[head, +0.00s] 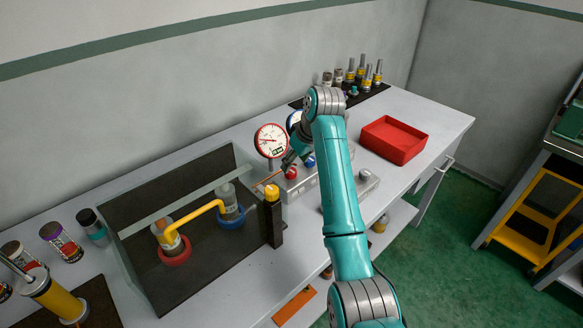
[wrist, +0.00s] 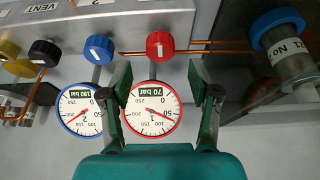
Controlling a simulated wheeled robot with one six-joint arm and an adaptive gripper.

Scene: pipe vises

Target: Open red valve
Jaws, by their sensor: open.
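The red valve is a round knob (wrist: 159,46) with a white mark, ahead of my fingertips in the wrist view. It also shows in the head view as a small red knob (head: 291,172), partly covered by my gripper. My gripper (wrist: 160,78) is open and empty, its two dark pads spread to the left and right of the line to the knob. I see no contact between the pads and the knob. A red-rimmed gauge (wrist: 152,112) sits between the fingers in the wrist view, partly covered by them; it also stands upright in the head view (head: 270,140).
A blue knob (wrist: 99,49) and a black knob (wrist: 46,52) lie left of the red one, with a blue-rimmed gauge (wrist: 78,110) nearby. A glass-fronted case (head: 150,290) and a red tray (head: 385,150) flank the valves.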

